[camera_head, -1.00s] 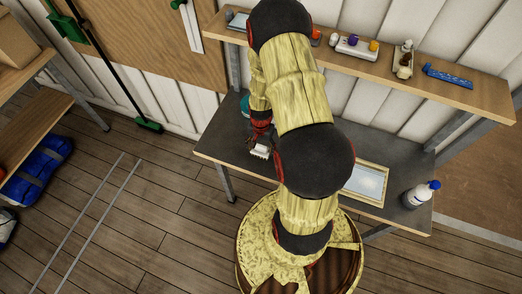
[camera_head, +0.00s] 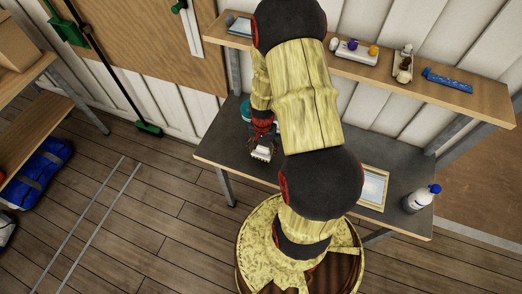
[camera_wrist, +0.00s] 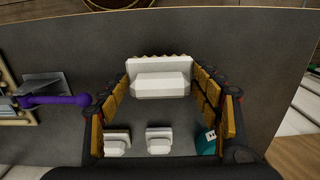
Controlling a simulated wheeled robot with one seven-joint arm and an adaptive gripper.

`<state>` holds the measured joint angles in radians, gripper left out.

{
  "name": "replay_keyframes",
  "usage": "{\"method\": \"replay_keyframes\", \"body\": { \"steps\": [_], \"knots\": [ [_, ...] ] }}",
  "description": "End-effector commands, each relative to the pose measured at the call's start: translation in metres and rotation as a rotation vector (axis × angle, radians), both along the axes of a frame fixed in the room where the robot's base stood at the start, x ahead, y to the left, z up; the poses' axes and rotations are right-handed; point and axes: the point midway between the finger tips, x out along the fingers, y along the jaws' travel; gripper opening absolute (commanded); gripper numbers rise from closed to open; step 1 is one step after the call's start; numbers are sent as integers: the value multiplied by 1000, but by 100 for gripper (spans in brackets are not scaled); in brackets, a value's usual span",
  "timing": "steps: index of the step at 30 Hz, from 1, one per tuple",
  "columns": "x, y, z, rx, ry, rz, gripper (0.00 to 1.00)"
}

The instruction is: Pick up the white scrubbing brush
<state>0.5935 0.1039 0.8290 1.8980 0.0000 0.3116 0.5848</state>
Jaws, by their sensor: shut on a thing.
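The white scrubbing brush (camera_wrist: 160,84) sits between the fingertips of my gripper (camera_wrist: 163,76) in the wrist view, with a pad on each side of it. My gripper is shut on it. In the head view the brush (camera_head: 262,154) shows at the end of my gripper (camera_head: 262,146), over the left part of the grey table (camera_head: 225,148). I cannot tell whether the brush is clear of the tabletop.
Two smaller white blocky things (camera_wrist: 138,143) and a teal thing (camera_wrist: 207,143) show between my fingers. A purple-handled tool (camera_wrist: 55,101) lies to the left. A wooden shelf (camera_head: 440,95) overhangs the back.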

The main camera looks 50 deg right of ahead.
Motion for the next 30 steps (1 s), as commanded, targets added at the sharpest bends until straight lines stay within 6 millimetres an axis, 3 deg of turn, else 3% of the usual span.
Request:
{"method": "replay_keyframes", "body": {
  "steps": [6,15,21,30],
  "knots": [
    [-32,15,46,-3,-5,-2,37],
    [-86,43,69,-1,-2,-2,37],
    [-104,52,78,-1,-2,0,37],
    [-111,55,81,-1,0,0,37]
  ]
}}
